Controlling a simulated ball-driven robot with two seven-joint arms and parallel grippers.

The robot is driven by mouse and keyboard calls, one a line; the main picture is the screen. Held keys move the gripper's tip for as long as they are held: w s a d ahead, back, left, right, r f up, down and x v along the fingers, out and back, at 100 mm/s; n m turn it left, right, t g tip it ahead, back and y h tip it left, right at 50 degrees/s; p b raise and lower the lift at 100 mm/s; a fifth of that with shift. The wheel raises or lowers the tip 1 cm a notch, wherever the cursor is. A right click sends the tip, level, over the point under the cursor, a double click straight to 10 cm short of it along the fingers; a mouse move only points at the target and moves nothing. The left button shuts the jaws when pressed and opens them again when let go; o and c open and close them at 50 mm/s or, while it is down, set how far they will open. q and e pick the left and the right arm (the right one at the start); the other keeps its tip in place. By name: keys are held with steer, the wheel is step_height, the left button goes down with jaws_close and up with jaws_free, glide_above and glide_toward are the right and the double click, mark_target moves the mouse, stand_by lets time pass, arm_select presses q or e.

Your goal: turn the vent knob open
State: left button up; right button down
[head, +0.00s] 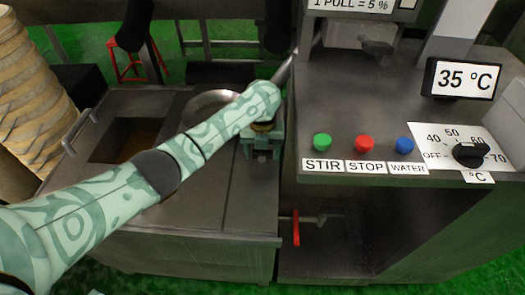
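My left arm reaches in from the left, and my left gripper (262,152) points down over the metal counter, just left of the control panel. Its two fingers look apart, with nothing visible between them. My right gripper is not in view. No knob marked as a vent shows. The one clear knob is a black dial (470,152) on a white scale marked OFF and 40 to 70, at the right of the panel and well apart from my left gripper.
Green STIR (322,142), red STOP (364,144) and blue WATER (404,145) buttons line the panel. A display (462,79) reads 35 °C. A red-handled valve (296,228) sits below. A round metal lid (212,104) lies behind my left arm. Stacked tan containers (35,75) stand far left.

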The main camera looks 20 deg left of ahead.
arm_select(q)
steer(key=c, duration=0.6)
steer(key=shift+o, duration=0.2)
